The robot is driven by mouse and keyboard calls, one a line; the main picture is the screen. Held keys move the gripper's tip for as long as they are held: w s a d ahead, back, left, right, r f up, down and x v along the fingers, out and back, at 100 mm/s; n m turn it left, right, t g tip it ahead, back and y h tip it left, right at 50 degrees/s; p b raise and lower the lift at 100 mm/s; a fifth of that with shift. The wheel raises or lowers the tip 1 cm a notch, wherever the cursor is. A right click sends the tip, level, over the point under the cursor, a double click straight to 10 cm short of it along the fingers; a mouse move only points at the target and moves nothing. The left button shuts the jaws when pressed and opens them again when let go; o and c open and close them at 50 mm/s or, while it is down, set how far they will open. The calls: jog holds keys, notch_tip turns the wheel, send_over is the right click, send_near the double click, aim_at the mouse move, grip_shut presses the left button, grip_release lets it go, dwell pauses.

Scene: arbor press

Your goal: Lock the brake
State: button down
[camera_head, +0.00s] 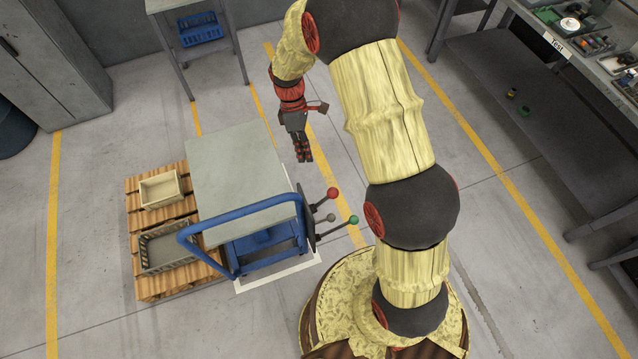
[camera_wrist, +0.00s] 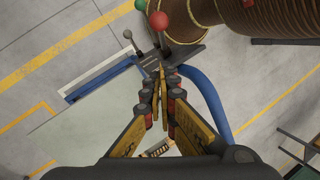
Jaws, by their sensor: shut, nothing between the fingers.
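A lift cart with a grey tabletop (camera_head: 237,170) and a blue push handle (camera_head: 190,240) stands left of my arm. Levers rise at its right side: one with a red knob (camera_head: 333,193), one with a green knob (camera_head: 354,220) and one with a grey knob (camera_head: 331,217). Which one works the brake cannot be told. My gripper (camera_head: 306,158) is shut and empty, pointing down, apart from the levers. In the wrist view, the red knob (camera_wrist: 159,21), green knob (camera_wrist: 141,4) and grey knob (camera_wrist: 127,34) show beyond my fingertips (camera_wrist: 160,80).
A wooden pallet (camera_head: 150,286) with a beige bin (camera_head: 160,188) and a grey crate (camera_head: 150,257) lies left of the cart. A small table with a blue tray (camera_head: 199,30) stands at the back. A workbench (camera_head: 620,68) stands right. Yellow-lined floor is clear around my gripper.

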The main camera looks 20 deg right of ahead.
jog(key=shift+n, duration=0.5)
send_near(324, 200)
jog(key=w+a+f, duration=0.1)
jog(key=w+a, duration=0.1)
jog(key=shift+s+d+f, duration=0.4)
jog(key=shift+d+f, duration=0.2)
jog(key=shift+s+d+f, duration=0.45)
jog(key=shift+d+f, duration=0.1)
jog(key=shift+d, duration=0.05)
jog(key=shift+d, duration=0.15)
jog(key=shift+d+f+y, duration=0.2)
jog(key=shift+d+y, duration=0.05)
jog(key=shift+y, duration=0.15)
